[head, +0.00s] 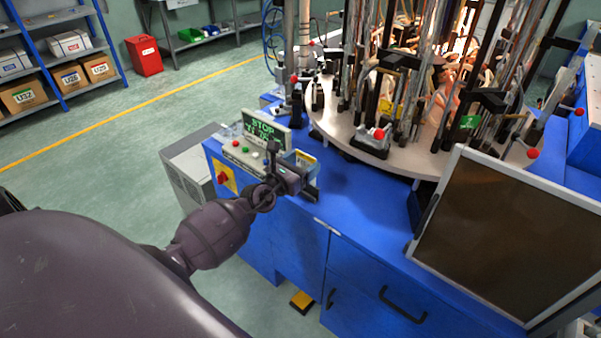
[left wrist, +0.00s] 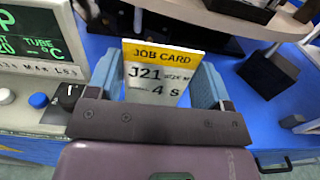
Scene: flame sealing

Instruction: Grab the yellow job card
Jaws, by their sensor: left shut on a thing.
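The yellow job card (left wrist: 160,75) is in the left wrist view, upright, with a yellow header reading JOB CARD and a white face reading J21 and 4 s. It stands between the two blue-grey fingers of my left gripper (left wrist: 160,88), which is shut on it. In the head view my left gripper (head: 306,178) is over the front left of the blue machine top, right beside the control panel. Only a small part of the card (head: 306,158) shows there. My right gripper is not in view.
The control panel (head: 243,150) with a green display and buttons is just left of the gripper. The round turntable (head: 345,133) with many upright fixtures is behind it. A dark framed panel (head: 510,240) stands at right. Blue top between them is clear.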

